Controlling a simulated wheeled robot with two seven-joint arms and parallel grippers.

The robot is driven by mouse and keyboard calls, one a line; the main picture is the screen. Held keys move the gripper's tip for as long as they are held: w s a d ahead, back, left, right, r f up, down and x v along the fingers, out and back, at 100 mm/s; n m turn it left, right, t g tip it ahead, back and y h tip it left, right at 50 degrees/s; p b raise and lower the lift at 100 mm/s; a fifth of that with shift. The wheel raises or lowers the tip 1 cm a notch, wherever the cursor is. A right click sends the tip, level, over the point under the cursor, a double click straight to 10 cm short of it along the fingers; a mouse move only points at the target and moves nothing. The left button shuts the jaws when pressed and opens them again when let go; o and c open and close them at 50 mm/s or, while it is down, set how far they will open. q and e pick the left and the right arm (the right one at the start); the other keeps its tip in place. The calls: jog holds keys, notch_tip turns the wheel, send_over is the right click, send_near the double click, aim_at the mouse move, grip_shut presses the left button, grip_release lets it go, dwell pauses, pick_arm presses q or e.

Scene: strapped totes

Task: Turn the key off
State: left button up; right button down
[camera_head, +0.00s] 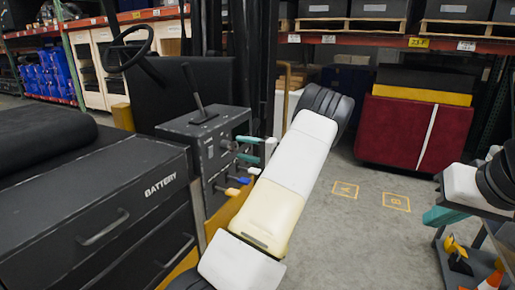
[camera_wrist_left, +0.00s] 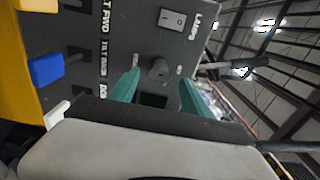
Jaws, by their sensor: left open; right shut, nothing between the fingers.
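A dark round knob (camera_wrist_left: 158,70), which looks like the key switch, sits on the black control panel (camera_wrist_left: 125,25) in the left wrist view. My left gripper (camera_wrist_left: 160,77) is open, its teal fingers on either side of the knob; I cannot tell whether they touch it. In the head view my left gripper (camera_head: 247,148) is at the panel's right side, partly hidden by my arm. The panel (camera_head: 213,150) faces right. The key's turned position is too small to tell. My right gripper (camera_head: 440,215) is shut and empty at the far right, away from the panel.
A blue lever (camera_wrist_left: 46,69) and other levers stick out close to the left gripper. A light switch (camera_wrist_left: 172,19) is beside the knob. A black battery box (camera_head: 90,215) stands at left, a steering wheel (camera_head: 128,48) behind. Open floor (camera_head: 350,230) lies right of my left arm.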

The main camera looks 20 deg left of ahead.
pick_arm(q)
jog(key=d, duration=0.5)
jog(key=shift+s+d, duration=0.2)
jog(key=shift+s, duration=0.05)
jog(key=s+r+n+g+h, duration=0.2)
jog(key=s+h, duration=0.7)
jog(key=s, duration=0.6)
jog(key=s+d+r+m+t+h, duration=0.1)
jog(key=s+d+r+t+h, duration=0.2)
jog(key=s+d, duration=0.6)
jog(key=s+d+r+t+h, duration=0.4)
jog(key=s+d+r+h, duration=0.2)
jog(key=s+d+h, duration=0.2)
jog(key=shift+s+d+r+m, duration=0.2)
jog(key=shift+s+d+m, duration=0.2)
jog(key=shift+s+d, duration=0.65)
